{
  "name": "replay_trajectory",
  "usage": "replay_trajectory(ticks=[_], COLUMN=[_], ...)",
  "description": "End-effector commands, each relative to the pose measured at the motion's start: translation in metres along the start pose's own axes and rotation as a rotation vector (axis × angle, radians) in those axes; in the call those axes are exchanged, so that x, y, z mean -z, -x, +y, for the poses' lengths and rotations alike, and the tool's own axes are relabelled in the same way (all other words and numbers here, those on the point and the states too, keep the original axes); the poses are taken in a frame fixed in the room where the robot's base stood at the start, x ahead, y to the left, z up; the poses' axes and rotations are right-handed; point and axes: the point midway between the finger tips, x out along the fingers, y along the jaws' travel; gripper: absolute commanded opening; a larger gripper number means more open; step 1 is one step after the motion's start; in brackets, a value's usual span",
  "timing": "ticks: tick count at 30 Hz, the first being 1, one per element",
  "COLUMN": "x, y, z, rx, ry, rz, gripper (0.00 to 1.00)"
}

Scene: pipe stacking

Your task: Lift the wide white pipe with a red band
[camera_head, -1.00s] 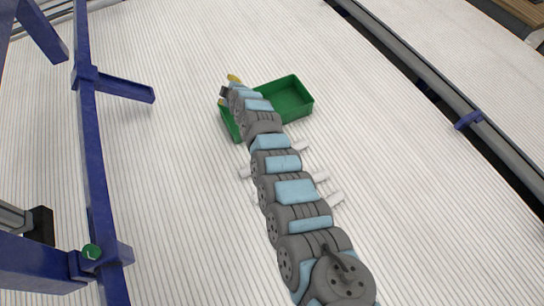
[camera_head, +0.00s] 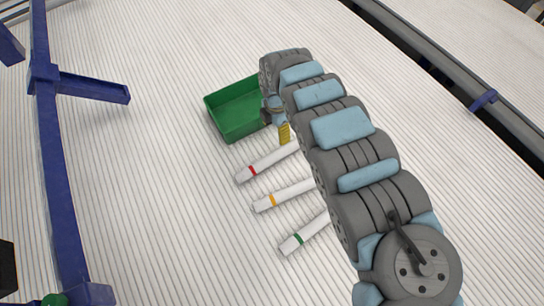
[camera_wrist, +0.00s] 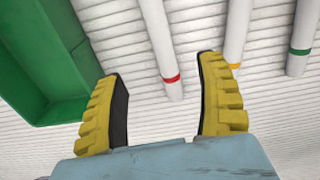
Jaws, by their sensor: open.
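The white pipe with a red band (camera_head: 268,161) lies on the ribbed surface, its far end hidden behind my arm in the head view. In the wrist view the pipe (camera_wrist: 158,45) runs down between my fingers, with its red band close to the near end. My gripper (camera_wrist: 160,66) is open and empty, with a yellow and black finger on each side of the pipe's line. In the head view my gripper (camera_head: 284,134) shows just beside the pipe. I cannot tell how high it is above the pipe.
A white pipe with an orange band (camera_head: 286,194) and one with a green band (camera_head: 305,233) lie nearby. An empty green bin (camera_head: 222,123) stands beside the red-banded pipe. In the wrist view my right finger partly covers the orange-banded pipe (camera_wrist: 240,25). A blue frame (camera_head: 50,150) stands at left.

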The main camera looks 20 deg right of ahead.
Motion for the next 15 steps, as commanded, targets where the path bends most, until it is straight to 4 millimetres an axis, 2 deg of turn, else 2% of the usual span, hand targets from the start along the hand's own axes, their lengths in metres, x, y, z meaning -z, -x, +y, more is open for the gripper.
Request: replay_trajectory(ticks=[15], x=[0.002], y=[-0.089], z=[0.001], rx=[-0.001], ry=[-0.001], rz=[0.003], gripper=[0.72])
